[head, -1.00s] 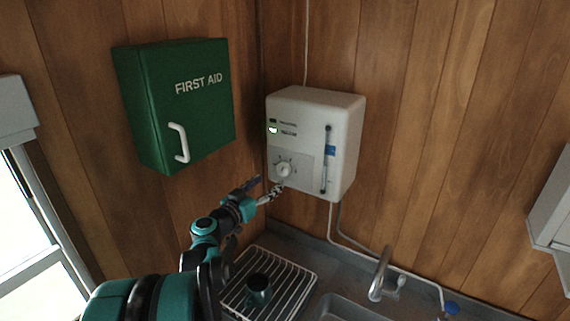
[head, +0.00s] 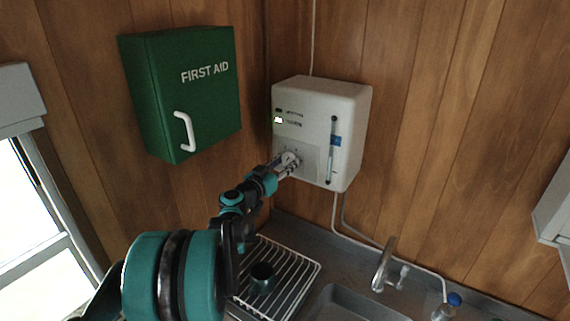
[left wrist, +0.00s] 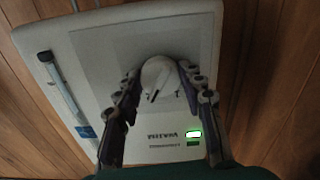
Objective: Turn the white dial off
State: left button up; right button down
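The white dial (left wrist: 158,82) is a round knob with a dark pointer mark, on the front of a white wall-mounted heater box (head: 350,105). In the head view the dial (head: 289,158) is partly covered by my gripper. My left gripper (left wrist: 160,70) has its two fingers on either side of the dial, very close to its rim; I cannot tell whether they touch it. In the head view the left gripper (head: 288,168) reaches the dial from below left. My right gripper is not in view.
A green first aid cabinet (head: 205,105) with a white handle hangs left of the box. Below are a wire dish rack (head: 300,275) with a dark cup (head: 262,277), a sink (head: 345,303) and a tap (head: 383,265). A blue-capped bottle (head: 447,306) stands at the right.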

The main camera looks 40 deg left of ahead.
pick_arm(q)
jog(key=shift+c, duration=0.9)
jog(key=n+b, duration=0.1)
jog(key=n, duration=0.4)
jog(key=shift+n, duration=0.4)
jog(key=n+b, duration=0.1)
jog(key=n, duration=0.5)
jog(key=shift+d, duration=0.1)
jog(key=n, duration=0.6)
jog(key=shift+n+b, duration=0.3)
jog(key=shift+b, duration=0.1)
jog(key=n, duration=0.5)
jog(key=shift+r, duration=0.1)
jog(key=shift+n, duration=0.4)
